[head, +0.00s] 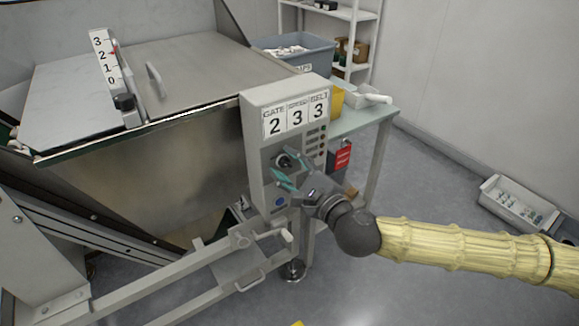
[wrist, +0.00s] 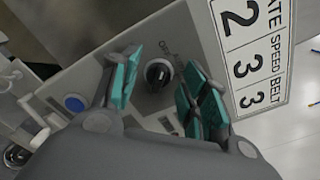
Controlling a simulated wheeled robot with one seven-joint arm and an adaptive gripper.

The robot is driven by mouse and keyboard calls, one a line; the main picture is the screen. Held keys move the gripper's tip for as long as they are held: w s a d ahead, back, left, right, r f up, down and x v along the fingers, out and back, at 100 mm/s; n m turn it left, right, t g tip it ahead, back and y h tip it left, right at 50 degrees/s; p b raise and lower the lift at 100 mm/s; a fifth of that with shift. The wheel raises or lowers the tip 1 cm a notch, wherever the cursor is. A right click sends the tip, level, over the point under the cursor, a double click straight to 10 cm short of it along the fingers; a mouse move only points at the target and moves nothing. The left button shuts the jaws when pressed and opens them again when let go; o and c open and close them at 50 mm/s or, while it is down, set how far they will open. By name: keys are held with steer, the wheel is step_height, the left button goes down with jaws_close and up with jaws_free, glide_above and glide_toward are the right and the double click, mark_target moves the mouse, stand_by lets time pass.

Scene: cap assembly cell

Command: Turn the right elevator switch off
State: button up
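A grey control box (head: 258,115) stands at the right end of the metal hopper. A black rotary switch (head: 284,162) is on its front, below the GATE, SPEED and BELT number cards. In the wrist view the switch (wrist: 158,73) has a round knob with a light pointer mark, and small lettering beside it is partly legible. My gripper (head: 283,171) is in front of the box. In the wrist view my gripper (wrist: 158,84) is open, with one teal finger on each side of the knob. A gap shows between knob and fingers; contact is not visible.
A blue button (wrist: 74,103) sits lower on the same panel. The number cards (head: 297,115) read 2, 3, 3. A hopper lever with a 0 to 3 scale (head: 104,63) is at upper left. A metal frame (head: 200,280) runs below. Open floor (head: 430,200) lies right.

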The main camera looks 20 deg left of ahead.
steer(key=shift+d, duration=0.1)
steer(key=v, duration=1.2)
stand_by(0.5)
